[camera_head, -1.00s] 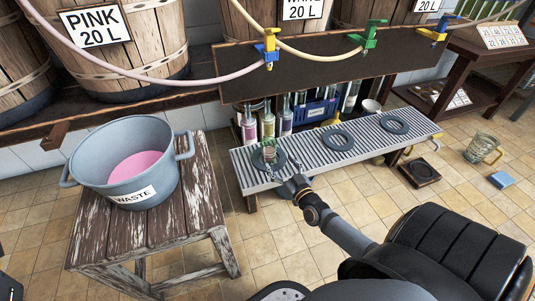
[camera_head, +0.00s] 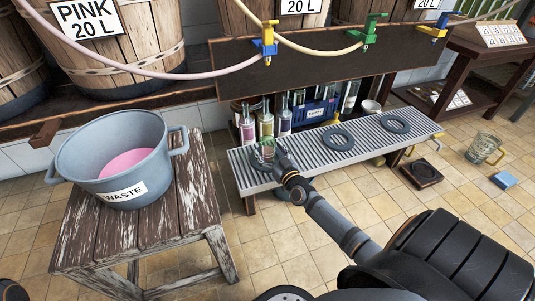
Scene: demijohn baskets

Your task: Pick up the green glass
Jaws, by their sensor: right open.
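A small glass (camera_head: 267,151) with a greenish tint stands at the left end of the grey slatted rack (camera_head: 308,161), by the leftmost dark ring. My right gripper (camera_head: 275,153) is open at this glass, and its fingers partly hide the glass and the ring. I cannot tell whether the fingers touch it. A larger olive-tinted glass mug (camera_head: 482,147) with a yellow handle stands on the floor at the right, away from the gripper. My left gripper does not show.
A grey WASTE pot (camera_head: 72,165) with pink liquid stands on a worn wooden stool (camera_head: 190,200) at left. Several bottles (camera_head: 265,125) and a blue crate (camera_head: 313,112) are behind the rack. Taps (camera_head: 268,45) and hoses hang above. Two more rings (camera_head: 338,138) lie on the rack.

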